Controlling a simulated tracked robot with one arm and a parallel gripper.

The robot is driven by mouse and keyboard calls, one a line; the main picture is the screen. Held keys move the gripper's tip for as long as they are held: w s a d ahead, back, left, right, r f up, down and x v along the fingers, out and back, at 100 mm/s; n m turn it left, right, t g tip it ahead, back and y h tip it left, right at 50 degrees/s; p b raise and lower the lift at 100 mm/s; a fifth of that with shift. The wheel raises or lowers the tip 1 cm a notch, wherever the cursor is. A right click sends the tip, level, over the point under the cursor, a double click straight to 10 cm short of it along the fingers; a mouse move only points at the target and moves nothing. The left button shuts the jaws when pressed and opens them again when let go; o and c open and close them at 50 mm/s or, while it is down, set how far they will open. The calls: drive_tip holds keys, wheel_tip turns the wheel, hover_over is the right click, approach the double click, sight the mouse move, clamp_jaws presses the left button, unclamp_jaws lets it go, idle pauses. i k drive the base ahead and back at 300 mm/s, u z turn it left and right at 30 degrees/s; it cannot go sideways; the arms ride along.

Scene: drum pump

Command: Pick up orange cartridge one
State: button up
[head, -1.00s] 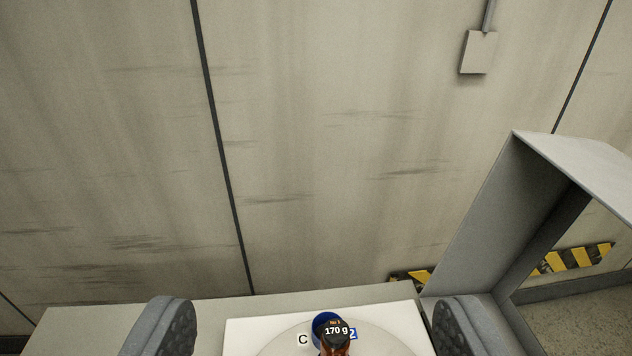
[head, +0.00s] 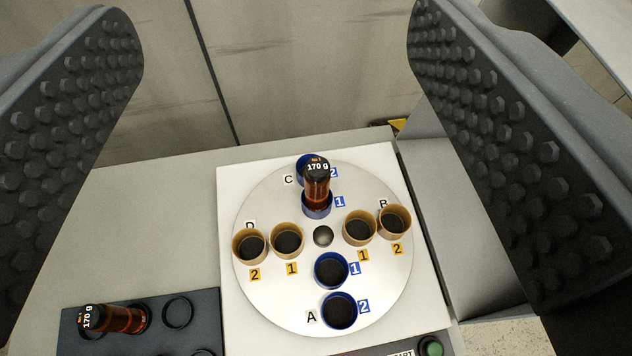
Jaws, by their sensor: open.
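My gripper (head: 275,45) is open and empty, its two ridged dark fingers spread wide at the left and right of the head view. An amber cartridge (head: 316,191) with a black cap marked 170 g stands in blue cup 1 of group C on the round turntable (head: 285,300). A second amber cartridge (head: 122,318), also with a black cap marked 170 g, is in a dark rack (head: 190,339) at the lower left. Both are below the gripper and apart from the fingers. I cannot tell from the labels which is orange cartridge one.
Blue cups (head: 339,310) at A and tan cups (head: 250,244) at B and D look empty. A round knob (head: 323,236) sits at the turntable's centre. A green button (head: 432,346) is at the lower right.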

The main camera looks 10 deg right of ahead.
sight(317, 175)
drive_tip(key=u, duration=0.35)
drive_tip(key=k, duration=1.1)
drive_tip(key=z, duration=0.7)
drive_tip(key=i, duration=1.05)
drive_tip(key=u, duration=0.05)
